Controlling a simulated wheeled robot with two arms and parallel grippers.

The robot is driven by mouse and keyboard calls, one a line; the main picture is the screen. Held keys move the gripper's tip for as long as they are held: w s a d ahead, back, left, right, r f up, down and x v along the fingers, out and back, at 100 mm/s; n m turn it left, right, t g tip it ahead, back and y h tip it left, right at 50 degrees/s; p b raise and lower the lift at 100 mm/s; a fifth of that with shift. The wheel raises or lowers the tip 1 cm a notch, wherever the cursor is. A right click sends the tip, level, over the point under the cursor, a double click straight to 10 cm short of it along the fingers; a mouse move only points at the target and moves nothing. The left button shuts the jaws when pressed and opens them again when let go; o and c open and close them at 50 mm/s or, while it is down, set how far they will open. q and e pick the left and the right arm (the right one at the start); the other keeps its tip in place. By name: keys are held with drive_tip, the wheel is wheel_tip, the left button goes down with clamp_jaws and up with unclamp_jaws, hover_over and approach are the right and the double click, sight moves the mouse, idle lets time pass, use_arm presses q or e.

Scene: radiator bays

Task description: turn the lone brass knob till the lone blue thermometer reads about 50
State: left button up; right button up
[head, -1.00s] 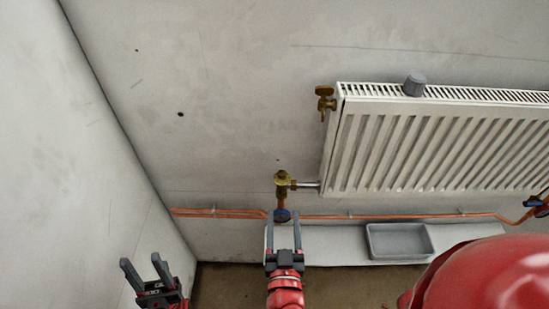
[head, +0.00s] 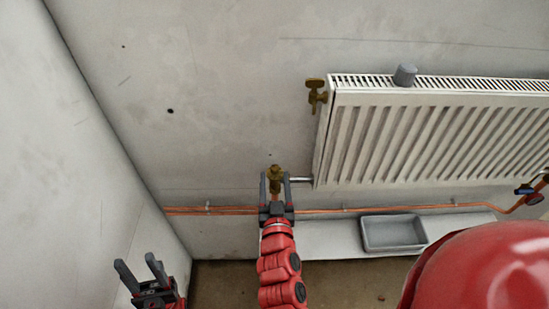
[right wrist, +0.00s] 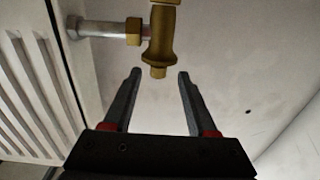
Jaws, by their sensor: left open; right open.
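A brass valve (head: 275,172) sits at the lower left of the radiator on a short silver pipe. My right gripper (head: 275,180) is open, with its fingers on either side of the valve's lower part. In the right wrist view the brass valve (right wrist: 160,38) points its narrow end between the open fingertips; contact is not clear. A brass knob (head: 316,96) stands at the radiator's upper left corner. A blue part (head: 524,190) shows on the pipework at the right edge; no dial or reading can be made out. My left gripper (head: 136,262) is open and empty at the lower left.
The white radiator (head: 415,130) fills the right, with a grey cap (head: 404,75) on top. Copper pipe (head: 340,210) runs low along the wall. A grey tray (head: 393,248) lies below the radiator. The wall at upper left is bare.

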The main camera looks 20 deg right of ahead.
sight(275, 166)
drive_tip(key=p+x, duration=0.2)
drive_tip(key=x, duration=0.4)
drive_tip(key=shift+w+d+r, duration=0.1)
drive_tip(key=shift+w+d, duration=0.2)
drive_tip(key=shift+w, duration=0.2)
drive_tip(key=shift+c, duration=0.3)
clamp_jaws()
